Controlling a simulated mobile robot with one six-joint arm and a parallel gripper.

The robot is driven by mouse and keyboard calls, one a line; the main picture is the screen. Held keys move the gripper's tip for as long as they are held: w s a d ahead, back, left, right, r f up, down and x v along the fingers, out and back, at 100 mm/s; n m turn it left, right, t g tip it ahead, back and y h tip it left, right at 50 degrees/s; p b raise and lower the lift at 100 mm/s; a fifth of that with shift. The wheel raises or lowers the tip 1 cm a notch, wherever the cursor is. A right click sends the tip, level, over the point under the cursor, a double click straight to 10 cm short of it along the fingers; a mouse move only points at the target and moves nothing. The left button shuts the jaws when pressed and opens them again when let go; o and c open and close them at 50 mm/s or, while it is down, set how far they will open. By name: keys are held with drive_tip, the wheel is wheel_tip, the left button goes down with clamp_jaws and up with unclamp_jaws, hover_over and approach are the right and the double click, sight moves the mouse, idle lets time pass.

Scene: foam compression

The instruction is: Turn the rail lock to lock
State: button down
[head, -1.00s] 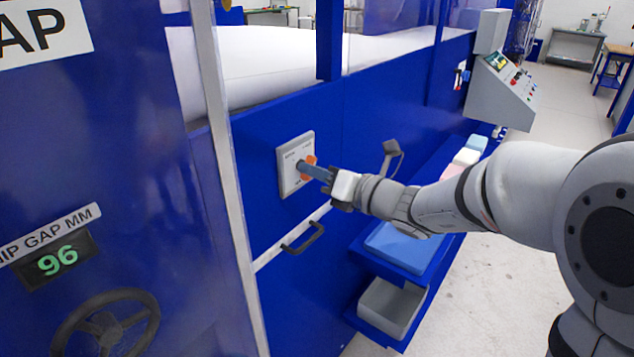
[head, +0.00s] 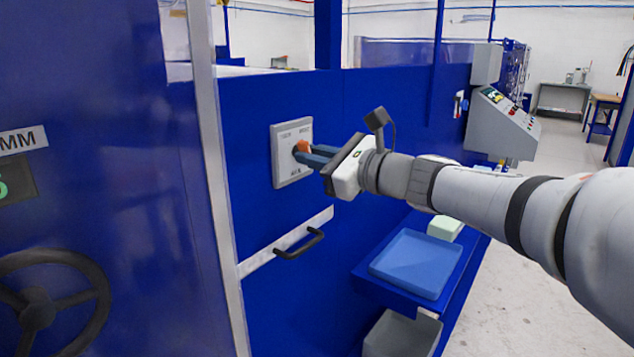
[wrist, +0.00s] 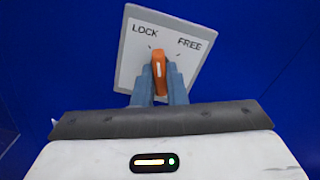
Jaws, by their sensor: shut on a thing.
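The rail lock is an orange knob (wrist: 159,72) on a light grey plate (head: 292,135) on the blue machine wall. In the wrist view the plate (wrist: 135,60) looks tilted, with LOCK at its upper left and FREE at its upper right. The knob's tip points up in that view, between the two words and nearer the mark by LOCK. My gripper (head: 304,154) is shut on the knob, with one blue-grey finger on each side in the wrist view (wrist: 160,82). In the head view the fingers partly hide the knob (head: 303,146).
A black handle (head: 300,243) sticks out below the plate. A blue tray (head: 416,262) and a grey bin (head: 402,335) are at lower right. A handwheel (head: 40,305) is at lower left, and a control box (head: 502,122) stands farther back.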

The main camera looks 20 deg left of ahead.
drive_tip(key=n+b, duration=0.4)
drive_tip(key=b, duration=0.1)
drive_tip(key=shift+n+b, duration=0.3)
drive_tip(key=shift+r, duration=0.1)
drive_tip(key=c, duration=1.5)
unclamp_jaws()
drive_tip(key=shift+a, duration=0.1)
drive_tip(key=shift+o, duration=0.2)
drive_tip(key=v, duration=0.7)
drive_tip(key=shift+s+d, duration=0.15)
drive_tip(key=shift+d, duration=0.2)
